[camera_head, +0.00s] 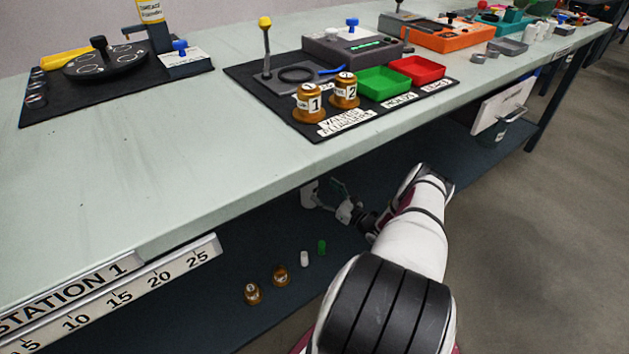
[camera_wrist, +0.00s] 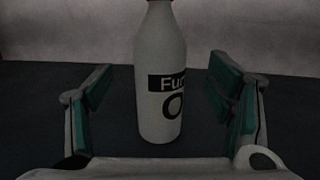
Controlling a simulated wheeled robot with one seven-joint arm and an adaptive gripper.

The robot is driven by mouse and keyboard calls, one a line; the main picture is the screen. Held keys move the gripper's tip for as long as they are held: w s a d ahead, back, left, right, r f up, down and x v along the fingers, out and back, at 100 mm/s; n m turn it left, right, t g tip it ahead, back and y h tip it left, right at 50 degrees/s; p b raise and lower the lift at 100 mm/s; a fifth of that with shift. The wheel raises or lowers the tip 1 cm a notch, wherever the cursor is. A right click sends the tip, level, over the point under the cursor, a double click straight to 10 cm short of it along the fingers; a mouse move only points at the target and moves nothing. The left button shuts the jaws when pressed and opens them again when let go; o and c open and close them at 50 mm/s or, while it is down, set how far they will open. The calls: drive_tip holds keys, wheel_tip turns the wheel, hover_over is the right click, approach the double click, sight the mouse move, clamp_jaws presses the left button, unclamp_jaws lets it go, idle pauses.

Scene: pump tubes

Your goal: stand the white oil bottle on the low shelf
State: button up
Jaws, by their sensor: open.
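The white oil bottle (camera_wrist: 160,80) stands upright on the dark low shelf (camera_wrist: 200,138) in the wrist view, with a black and white label reading "Fu..." and "O...". Its top is cut off by the frame. My gripper (camera_wrist: 162,95) is open, with one green-padded finger on each side of the bottle and gaps on both sides. In the head view my gripper (camera_head: 335,190) reaches under the table top, over the low shelf (camera_head: 215,300). A white shape (camera_head: 309,194) beside the gripper appears to be the bottle, partly hidden by the table edge.
Two amber jars (camera_head: 253,293), a white cylinder (camera_head: 304,258) and a green cylinder (camera_head: 322,246) stand on the low shelf nearer the front. The table top (camera_head: 150,180) overhangs the arm.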

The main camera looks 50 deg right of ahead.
drive_tip(key=shift+s+a+f+p, duration=0.1)
drive_tip(key=shift+s+f+p, duration=0.1)
drive_tip(key=shift+s, duration=0.85)
drive_tip(key=shift+s+f+p, duration=0.15)
drive_tip(key=shift+s+p, duration=0.05)
drive_tip(key=shift+s, duration=0.85)
